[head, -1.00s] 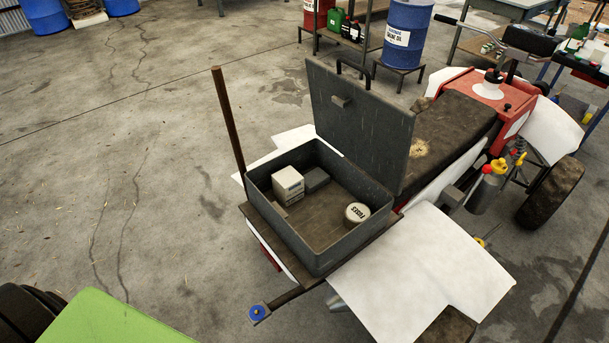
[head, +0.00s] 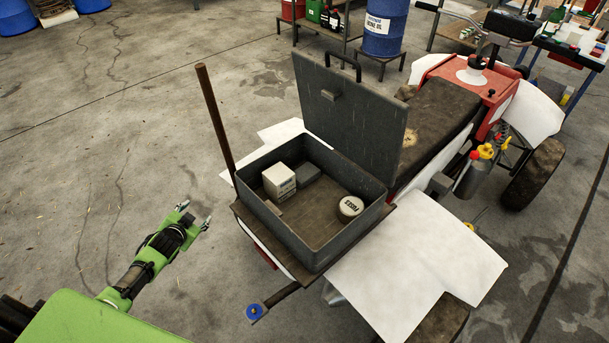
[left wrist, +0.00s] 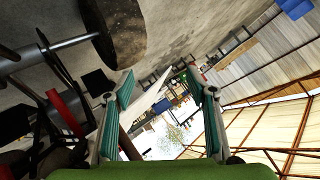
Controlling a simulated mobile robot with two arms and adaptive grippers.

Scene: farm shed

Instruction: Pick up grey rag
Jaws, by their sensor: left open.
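I cannot make out a grey rag for certain in either view. The open grey metal box (head: 318,246) holds a white carton (head: 279,181), a small dark grey item (head: 309,173) that looks block-shaped, and a round tin (head: 350,207) marked FUSES. My left gripper (head: 196,214) is open and empty, to the left of the box and apart from it. Its two spread fingers also show in the left wrist view (left wrist: 160,92), with nothing between them. My right gripper is not in view.
The box's raised lid (head: 349,108) stands behind its opening. A rusty upright post (head: 215,118) rises at its left corner. The box sits at the rear of a red vehicle with a dark seat (head: 437,121). The concrete floor (head: 120,130) to the left is clear.

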